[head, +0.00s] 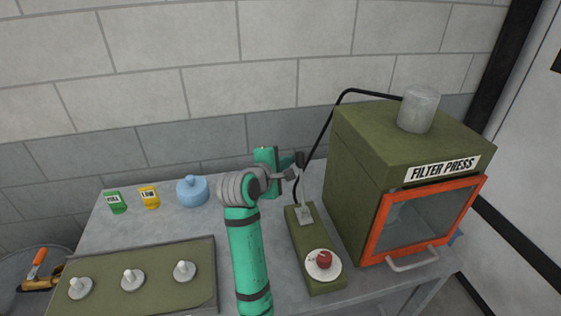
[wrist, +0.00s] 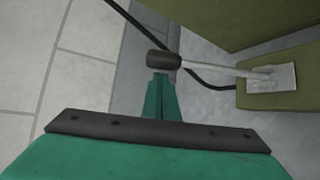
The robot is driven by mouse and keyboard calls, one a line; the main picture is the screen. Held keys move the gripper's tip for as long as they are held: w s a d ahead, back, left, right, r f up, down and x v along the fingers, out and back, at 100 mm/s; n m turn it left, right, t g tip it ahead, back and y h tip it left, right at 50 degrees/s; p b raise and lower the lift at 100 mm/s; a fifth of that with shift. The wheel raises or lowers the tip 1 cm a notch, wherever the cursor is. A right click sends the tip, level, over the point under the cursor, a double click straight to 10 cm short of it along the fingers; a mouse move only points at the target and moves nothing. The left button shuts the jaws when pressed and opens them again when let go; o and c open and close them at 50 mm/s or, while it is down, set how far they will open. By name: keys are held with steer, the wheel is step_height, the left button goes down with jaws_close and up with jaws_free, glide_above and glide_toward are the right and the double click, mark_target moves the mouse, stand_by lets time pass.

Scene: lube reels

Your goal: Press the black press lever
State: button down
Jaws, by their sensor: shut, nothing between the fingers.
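The press lever is a pale metal rod with a black handle (head: 300,160), rising from a metal bracket on a narrow olive control base (head: 304,238). In the wrist view the black handle (wrist: 164,60) lies just beyond my fingertips, and the rod runs right to its bracket (wrist: 272,78). My gripper (head: 292,163) is green and shut, with nothing held. Its tips (wrist: 160,77) appear very close to the handle; I cannot tell whether they touch it. My own arm hides part of the table in the head view.
The olive filter press (head: 357,170) with an orange-framed door (head: 374,232) stands right of the lever. A red knob (head: 324,259) sits on the control base. A black hose (head: 326,125) arches behind the lever. A blue container (head: 192,191) and an olive panel (head: 158,294) are left.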

steer(key=shift+s+d, duration=0.15)
steer(key=shift+d, duration=0.05)
steer(key=shift+s+r, duration=0.1)
